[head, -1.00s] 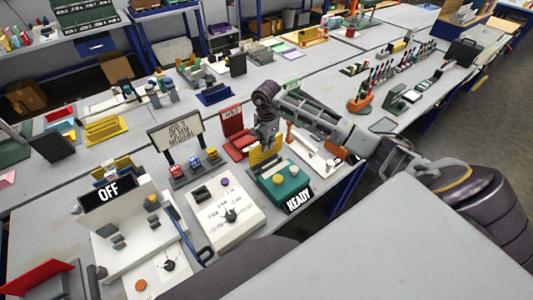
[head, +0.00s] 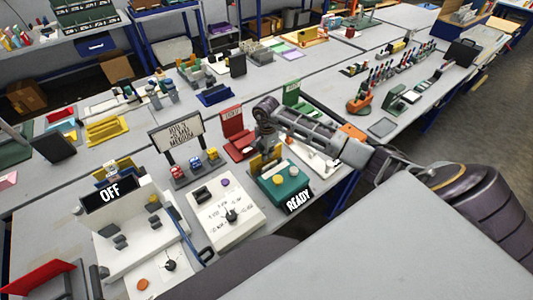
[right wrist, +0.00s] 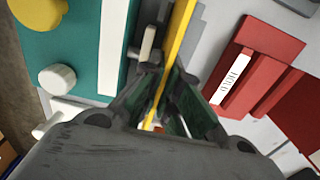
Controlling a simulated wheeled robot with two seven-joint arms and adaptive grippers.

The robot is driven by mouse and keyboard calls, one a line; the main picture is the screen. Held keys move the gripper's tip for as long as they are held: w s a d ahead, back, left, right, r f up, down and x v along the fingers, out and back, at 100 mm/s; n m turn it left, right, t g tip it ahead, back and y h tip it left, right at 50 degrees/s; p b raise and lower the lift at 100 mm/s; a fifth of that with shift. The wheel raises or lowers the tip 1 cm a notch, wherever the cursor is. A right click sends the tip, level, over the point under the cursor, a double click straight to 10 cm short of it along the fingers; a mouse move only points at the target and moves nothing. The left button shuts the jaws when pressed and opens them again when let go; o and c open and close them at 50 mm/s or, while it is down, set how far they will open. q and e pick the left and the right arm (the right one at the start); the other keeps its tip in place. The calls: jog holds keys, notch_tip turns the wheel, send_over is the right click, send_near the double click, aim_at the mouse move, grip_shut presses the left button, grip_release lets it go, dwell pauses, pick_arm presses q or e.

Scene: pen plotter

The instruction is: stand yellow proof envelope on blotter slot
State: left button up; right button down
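My right gripper (head: 266,146) is pointed down beside the teal READY box (head: 284,182). It is shut on the thin yellow proof envelope (head: 257,163), which stands upright below the fingers. In the right wrist view the envelope (right wrist: 181,35) shows edge-on as a yellow strip between the fingertips (right wrist: 164,78). A grey shape (right wrist: 197,22) lies beside the strip; I cannot tell whether it is the blotter slot, or whether the envelope's lower edge touches anything. My left gripper is out of view.
A red HOLD stand (head: 237,137) is close behind the gripper, and a green stand (head: 294,96) is farther back. A white control box (head: 225,212) is left of the READY box. A white device (head: 318,160) is to the right.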

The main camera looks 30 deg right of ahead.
jog(key=shift+f, duration=0.2)
jog(key=c, duration=1.6)
grip_release()
jog(key=shift+c, duration=0.2)
jog(key=shift+r, duration=0.1)
jog(key=shift+r, duration=0.25)
notch_tip(320, 180, up, 12)
jog(key=b, duration=0.2)
jog(key=shift+f, duration=0.2)
